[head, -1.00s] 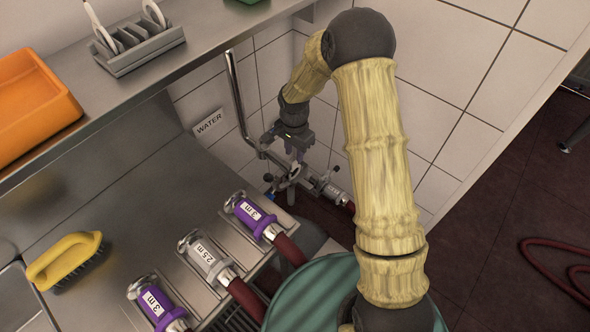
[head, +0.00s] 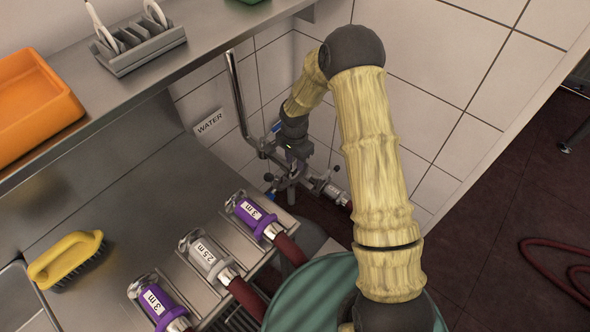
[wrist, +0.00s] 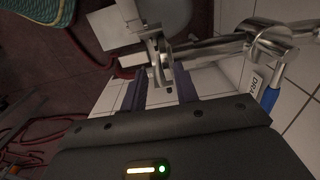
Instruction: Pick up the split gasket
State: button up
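My gripper (head: 296,160) is down at the pipework in the wall corner, pointing at a metal coupling. In the wrist view its two dark fingers (wrist: 160,88) stand apart, with a metal fitting (wrist: 157,48) at and just beyond the tips. I see no firm grip on anything. I cannot pick out the split gasket for sure; it may be among the parts at the fitting, which are small, dark and partly hidden by my gripper in the head view.
A steel pipe (head: 240,95) runs down the corner beside the WATER sign (head: 209,123). A blue-handled valve (wrist: 271,97) is close on the right in the wrist view. Purple-collared hose ends (head: 252,213), a yellow brush (head: 66,259) and an orange tray (head: 35,105) lie to the left.

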jog(key=shift+d, duration=0.1)
grip_shut()
jog(key=shift+w, duration=0.1)
notch_tip(320, 180, up, 10)
dwell(0.5)
dwell(0.4)
